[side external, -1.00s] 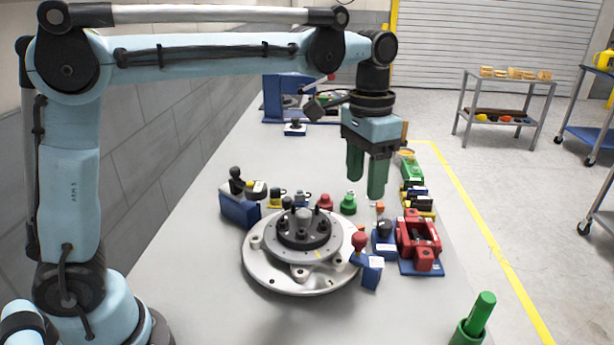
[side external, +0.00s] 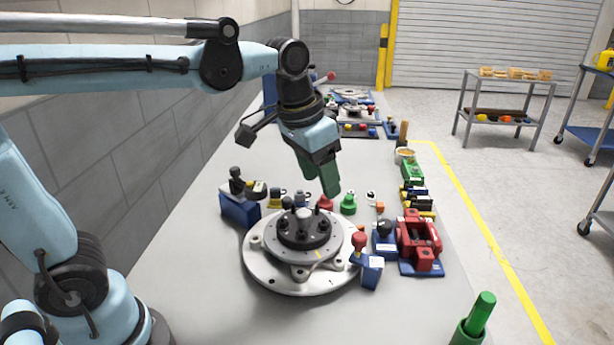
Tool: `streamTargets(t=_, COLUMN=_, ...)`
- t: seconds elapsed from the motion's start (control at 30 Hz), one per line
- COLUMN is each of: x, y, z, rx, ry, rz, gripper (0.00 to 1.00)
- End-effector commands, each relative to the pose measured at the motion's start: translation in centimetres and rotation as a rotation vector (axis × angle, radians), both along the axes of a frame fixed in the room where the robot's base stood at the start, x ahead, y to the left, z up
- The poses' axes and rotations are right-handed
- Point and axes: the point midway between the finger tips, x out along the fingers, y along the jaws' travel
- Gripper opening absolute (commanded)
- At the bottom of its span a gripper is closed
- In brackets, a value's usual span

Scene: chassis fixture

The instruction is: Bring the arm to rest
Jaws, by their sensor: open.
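My gripper (side external: 326,180) has green fingers and points down at a tilt. It hangs above the table, behind the chassis fixture in the picture. It looks empty. The fingertips overlap the view near a red knob and a green knob (side external: 348,204), and I cannot tell the exact gap. The chassis fixture is a round metal plate (side external: 262,272) with a black hub (side external: 303,232) on top. It stands on the table in front of my gripper.
A red clamp block (side external: 420,242) and a blue block with a red knob (side external: 369,272) stand right of the fixture. A blue block (side external: 239,209) stands to its left. A green peg (side external: 478,315) is at the front right. The grey table (side external: 200,285) is clear at front left.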

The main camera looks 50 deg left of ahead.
Motion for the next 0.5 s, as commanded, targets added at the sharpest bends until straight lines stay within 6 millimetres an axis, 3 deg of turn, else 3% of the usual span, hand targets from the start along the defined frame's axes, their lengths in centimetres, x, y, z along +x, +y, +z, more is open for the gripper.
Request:
streamTargets(t=0.2, x=-3.9, y=2.6, z=-2.6, rx=-0.014, ry=-0.165, rz=0.087, gripper=0.57)
streamTargets(t=0.5, x=-7.0, y=4.5, z=-6.0, rx=-0.024, ry=-0.323, rz=0.161, gripper=0.57)
